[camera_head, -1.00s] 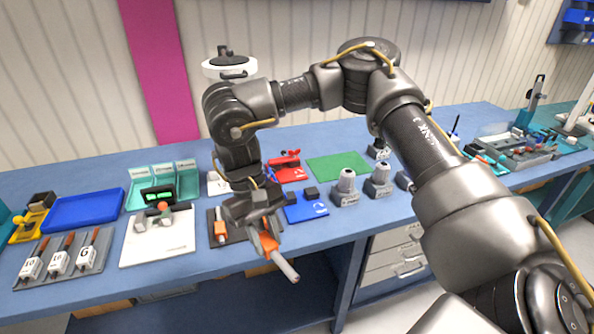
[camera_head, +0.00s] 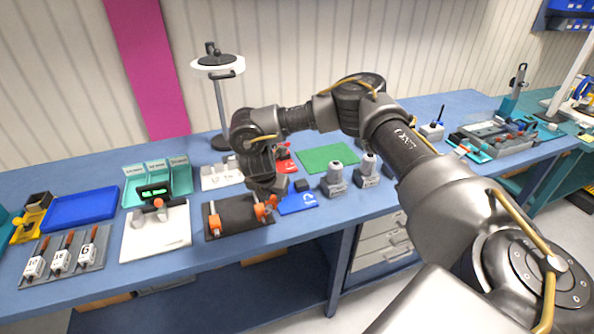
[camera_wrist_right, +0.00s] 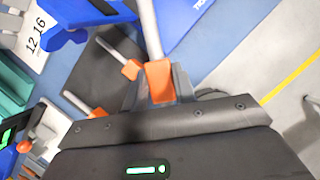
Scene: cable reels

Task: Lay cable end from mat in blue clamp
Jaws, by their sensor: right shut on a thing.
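My right gripper (camera_wrist_right: 158,85) is shut on an orange cable end (camera_wrist_right: 160,80) with a grey cable running from it. In the head view this gripper (camera_head: 268,203) is over the right part of the dark mat (camera_head: 238,232). Two other orange-and-grey ends lie on the mat in the wrist view, one near the held end (camera_wrist_right: 131,69) and one farther left (camera_wrist_right: 97,113). The blue clamp's plate (camera_head: 297,205) lies just right of the mat; its upper part is partly hidden by my arm. It also shows at the top of the wrist view (camera_wrist_right: 190,22). My left gripper is out of view.
A red clamp (camera_head: 287,167) and a green mat (camera_head: 328,158) lie behind. Grey stands (camera_head: 334,182) are right of the blue plate. A white board (camera_head: 155,240) with a lit display behind it is left of the mat. A lamp stand (camera_head: 219,105) rises at the back.

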